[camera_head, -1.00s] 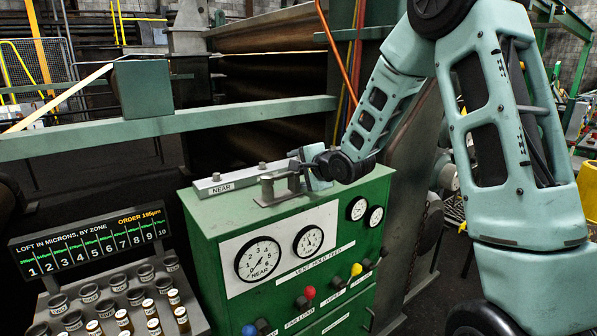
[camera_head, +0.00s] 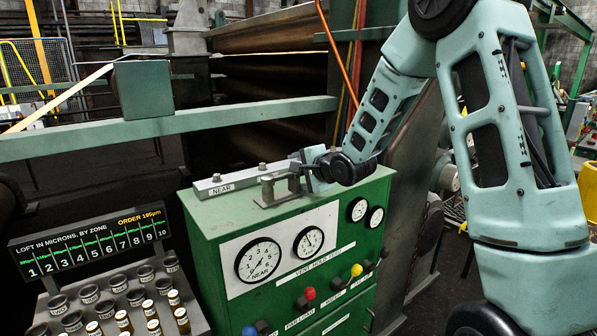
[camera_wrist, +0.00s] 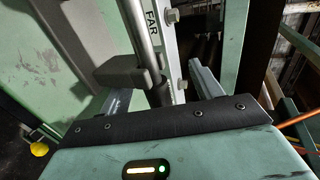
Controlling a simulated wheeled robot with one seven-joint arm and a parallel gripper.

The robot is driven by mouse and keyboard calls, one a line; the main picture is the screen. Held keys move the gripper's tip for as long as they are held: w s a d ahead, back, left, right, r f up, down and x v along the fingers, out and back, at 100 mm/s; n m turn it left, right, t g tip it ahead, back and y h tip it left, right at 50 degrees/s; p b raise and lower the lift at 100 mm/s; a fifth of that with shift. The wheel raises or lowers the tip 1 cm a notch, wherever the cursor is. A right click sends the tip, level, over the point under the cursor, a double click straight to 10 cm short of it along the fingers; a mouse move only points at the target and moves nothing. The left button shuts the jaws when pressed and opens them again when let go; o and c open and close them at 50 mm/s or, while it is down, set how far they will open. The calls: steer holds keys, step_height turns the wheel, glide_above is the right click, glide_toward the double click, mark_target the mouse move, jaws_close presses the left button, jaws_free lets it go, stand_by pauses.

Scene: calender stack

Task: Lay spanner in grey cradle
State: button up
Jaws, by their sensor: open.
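The grey cradle (camera_head: 268,199) stands on top of the green cabinet, near its right end. A grey metal bar, which looks like the spanner (camera_head: 276,178), lies level across the cradle's top. In the wrist view the spanner (camera_wrist: 141,32) is a bright rod running up the picture with a dark lower end, beside a grey block (camera_wrist: 121,72) that looks like part of the cradle. My gripper (camera_head: 296,172) is open at the spanner's right end. In the wrist view the rod's end lies between my fingers (camera_wrist: 160,88); contact cannot be told.
A pale bolted strip (camera_head: 238,181) marked NEAR lies along the cabinet's back edge, close behind the cradle. The green cabinet (camera_head: 205,215) has gauges and coloured knobs in front. A teal rail (camera_head: 220,118) crosses behind. A rack of cups (camera_head: 105,290) stands at lower left.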

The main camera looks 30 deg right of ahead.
steer(key=shift+p+v, duration=0.85)
steer(key=shift+v, duration=1.3)
steer(key=shift+p+v, duration=0.8)
steer(key=shift+v, duration=0.95)
steer(key=shift+f, duration=0.1)
